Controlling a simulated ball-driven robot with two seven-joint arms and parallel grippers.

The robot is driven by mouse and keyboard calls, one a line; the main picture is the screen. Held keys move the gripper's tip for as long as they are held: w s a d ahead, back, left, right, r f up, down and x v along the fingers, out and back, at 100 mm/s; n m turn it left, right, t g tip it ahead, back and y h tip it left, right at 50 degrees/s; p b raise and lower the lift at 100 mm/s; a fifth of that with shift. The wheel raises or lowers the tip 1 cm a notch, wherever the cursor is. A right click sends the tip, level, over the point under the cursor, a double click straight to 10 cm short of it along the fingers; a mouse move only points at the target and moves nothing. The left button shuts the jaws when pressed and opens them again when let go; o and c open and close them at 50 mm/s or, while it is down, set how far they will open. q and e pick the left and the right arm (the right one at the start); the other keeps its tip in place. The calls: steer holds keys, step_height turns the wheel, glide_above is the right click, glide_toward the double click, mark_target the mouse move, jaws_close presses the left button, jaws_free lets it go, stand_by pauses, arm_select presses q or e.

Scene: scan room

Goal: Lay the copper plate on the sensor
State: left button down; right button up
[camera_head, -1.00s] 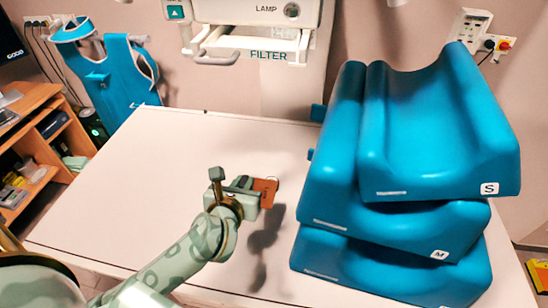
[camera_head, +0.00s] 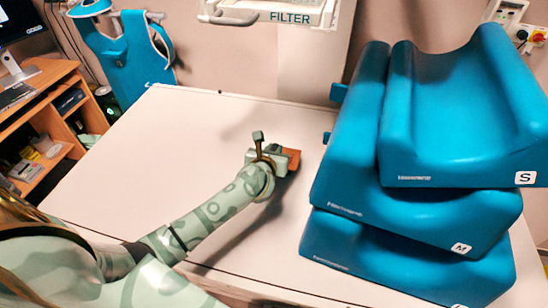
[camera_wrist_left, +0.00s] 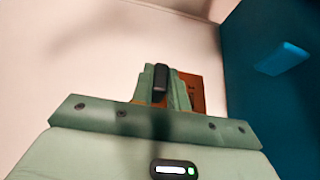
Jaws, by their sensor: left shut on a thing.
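The copper plate (camera_head: 293,161) is a small orange-brown piece at the tip of my left gripper (camera_head: 284,157). The gripper is shut on it and holds it over the white table, left of the blue cushions. In the left wrist view the copper plate (camera_wrist_left: 198,92) shows behind the right side of the green fingers (camera_wrist_left: 168,88), which hide part of it. I cannot make out a separate sensor in these views. My right gripper is not in view.
A tall stack of blue cushions (camera_head: 345,205) fills the right of the white table (camera_head: 150,150). A lamp and filter unit (camera_head: 290,17) stands at the back. A wooden shelf (camera_head: 50,85) and a blue apron (camera_head: 130,50) are at left. The table's left part is clear.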

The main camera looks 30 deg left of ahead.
arm_select(q)
step_height(320, 180, down, 2)
steer(key=shift+f+b, duration=0.2)
steer(key=shift+b, duration=0.1)
steer(key=shift+r, duration=0.1)
steer(key=shift+s, duration=0.1)
steer(key=c, duration=1.7)
jaws_free()
steer(key=shift+f, duration=0.2)
steer(key=shift+c, duration=0.2)
steer(key=o, duration=0.4)
steer(key=shift+r, duration=0.1)
steer(key=shift+r, duration=0.2)
steer(key=p+v, duration=0.2)
steer(key=v, duration=1)
steer(key=shift+p, duration=0.3)
